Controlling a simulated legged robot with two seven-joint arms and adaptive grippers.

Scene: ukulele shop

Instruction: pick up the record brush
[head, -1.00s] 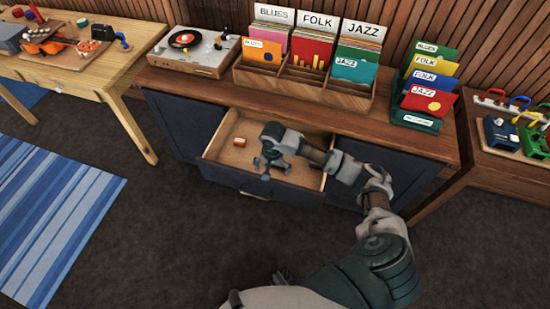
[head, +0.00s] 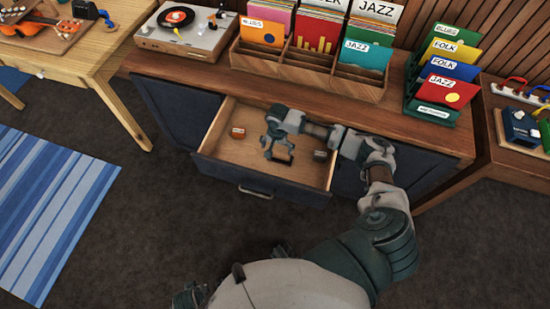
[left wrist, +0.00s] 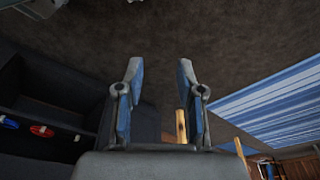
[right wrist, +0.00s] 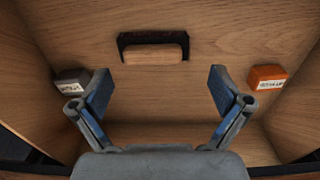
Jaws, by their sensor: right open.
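The record brush (right wrist: 153,48), a dark strip with a light wooden body, lies on the floor of the open drawer. In the right wrist view it sits ahead of and between my right gripper's fingertips (right wrist: 160,75), apart from them. In the head view the brush (head: 283,158) shows as a dark bar partly hidden by my right gripper (head: 275,147), which is open and empty over the drawer. My left gripper (left wrist: 158,65) is open and empty, facing the dark floor away from the drawer.
The drawer (head: 214,170) also holds an orange box (right wrist: 267,77) and a dark grey box (right wrist: 72,81), one on each side of the brush. Its walls rise around my right gripper. Above are a record player (head: 183,38) and a wooden record rack (head: 305,70) on the cabinet top.

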